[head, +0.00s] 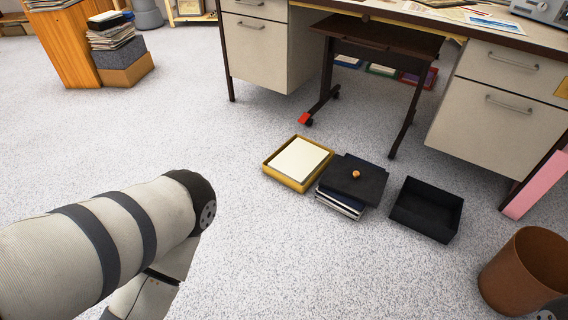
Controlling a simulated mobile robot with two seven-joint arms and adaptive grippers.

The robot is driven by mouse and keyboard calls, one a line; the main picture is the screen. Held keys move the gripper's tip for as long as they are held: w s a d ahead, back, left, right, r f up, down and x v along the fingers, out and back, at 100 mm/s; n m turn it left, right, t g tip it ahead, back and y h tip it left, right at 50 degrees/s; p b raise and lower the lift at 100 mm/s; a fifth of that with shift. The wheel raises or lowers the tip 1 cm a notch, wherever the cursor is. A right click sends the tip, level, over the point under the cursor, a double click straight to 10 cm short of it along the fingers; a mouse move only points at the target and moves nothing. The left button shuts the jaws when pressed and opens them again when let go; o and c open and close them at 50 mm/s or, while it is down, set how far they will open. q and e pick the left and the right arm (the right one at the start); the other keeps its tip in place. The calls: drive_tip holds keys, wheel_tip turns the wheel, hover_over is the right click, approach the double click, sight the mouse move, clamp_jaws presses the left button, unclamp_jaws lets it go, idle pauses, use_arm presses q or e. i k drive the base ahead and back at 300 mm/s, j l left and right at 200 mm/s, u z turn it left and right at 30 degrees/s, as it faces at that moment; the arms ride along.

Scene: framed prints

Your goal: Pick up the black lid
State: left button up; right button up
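The black lid (350,178) is a flat, dark square with a small round orange-brown knob (355,174) on top. It lies on a short stack of books or papers (340,204) on the floor, right of the picture's middle. An open black box (427,209) stands on the floor just right of it. A yellow tray (272,173) holding a pale sheet or block lies just left of it. My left arm comes in from the left, well short of the lid. Its gripper is out of view, and my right gripper does not show.
A desk with beige drawers (494,110) and a dark low table (383,37) stand behind the lid. A brown bin (520,275) is at the lower right, near a pink panel (537,186). A wooden cabinet (66,45) is at the upper left. The speckled floor is clear in front.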

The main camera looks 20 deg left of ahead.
sight(364, 183)
drive_tip(key=i+l+u, duration=0.2)
drive_tip(key=i, duration=0.15)
drive_tip(key=i+l+u, duration=0.15)
drive_tip(key=i, duration=0.25)
drive_tip(key=i+l+u, duration=0.25)
drive_tip(key=i+l, duration=0.55)
drive_tip(key=i, duration=0.1)
